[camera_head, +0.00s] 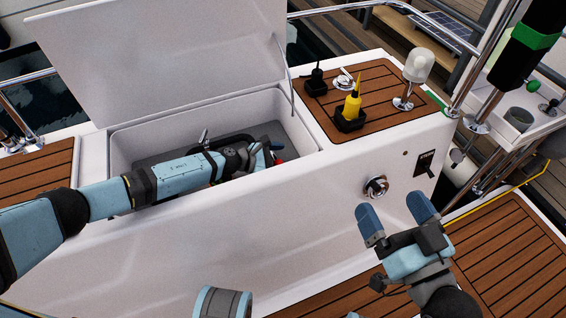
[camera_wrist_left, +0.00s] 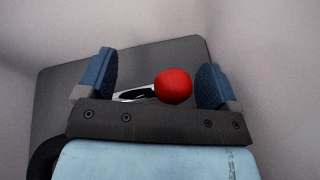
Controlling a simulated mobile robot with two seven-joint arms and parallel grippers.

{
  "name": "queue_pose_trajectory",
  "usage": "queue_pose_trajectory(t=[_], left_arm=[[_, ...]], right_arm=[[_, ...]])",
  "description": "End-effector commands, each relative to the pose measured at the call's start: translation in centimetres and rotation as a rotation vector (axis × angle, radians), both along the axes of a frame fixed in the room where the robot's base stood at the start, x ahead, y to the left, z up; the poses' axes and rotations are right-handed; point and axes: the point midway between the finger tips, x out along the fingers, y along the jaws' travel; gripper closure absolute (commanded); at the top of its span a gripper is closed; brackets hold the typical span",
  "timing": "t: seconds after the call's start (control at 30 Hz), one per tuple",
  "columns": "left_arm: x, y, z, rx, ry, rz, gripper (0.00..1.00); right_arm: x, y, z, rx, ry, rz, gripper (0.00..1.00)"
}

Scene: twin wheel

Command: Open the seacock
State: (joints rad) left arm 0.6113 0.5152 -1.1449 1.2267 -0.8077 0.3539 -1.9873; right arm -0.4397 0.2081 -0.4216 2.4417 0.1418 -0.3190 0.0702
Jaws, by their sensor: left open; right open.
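The seacock shows as a red ball knob (camera_wrist_left: 173,86) on a short metal lever (camera_wrist_left: 137,94), low inside the open locker. In the head view only a sliver of the red knob (camera_head: 280,161) shows beside my left gripper (camera_head: 268,152). My left arm reaches into the locker from the left. In the left wrist view, the knob lies between the two blue fingers of my left gripper (camera_wrist_left: 156,76), nearer the right one, with gaps on both sides. That gripper is open. My right gripper (camera_head: 395,212) is open and empty in front of the white locker side. The valve body is hidden.
The raised white lid (camera_head: 165,55) stands behind the locker opening, held by a thin strut (camera_head: 290,78). The locker's white walls (camera_head: 297,130) are close around my left gripper. A yellow tool (camera_head: 353,100) stands on the teak top. A round metal fitting (camera_head: 376,186) is on the side.

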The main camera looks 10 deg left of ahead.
Motion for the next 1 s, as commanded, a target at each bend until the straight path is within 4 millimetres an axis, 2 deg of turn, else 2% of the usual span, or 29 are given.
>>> queue_pose_trajectory(t=[0.13, 0.4, 0.47, 0.7, 1.0], left_arm=[[0.48, -0.86, -0.46, 0.000, 0.001, 0.000, 0.14], [0.55, -0.98, -0.44, 0.000, 0.001, 0.000, 0.14], [0.54, -0.98, -0.44, 0.000, 0.001, 0.000, 0.26], [0.49, -0.96, -0.50, -0.001, 0.003, 0.001, 0.81], [0.49, -0.90, -0.61, -0.003, 0.010, 0.003, 0.82]], right_arm=[[0.03, 0.03, -0.49, -0.007, 0.012, 0.004, 0.00], [0.05, 0.04, -0.47, -0.008, 0.014, 0.004, 0.00], [0.05, 0.03, -0.46, -0.008, 0.014, 0.004, 0.00], [0.06, 0.03, -0.46, -0.009, 0.013, 0.004, 0.00], [0.05, 0.02, -0.50, -0.009, 0.013, 0.004, 0.00]])
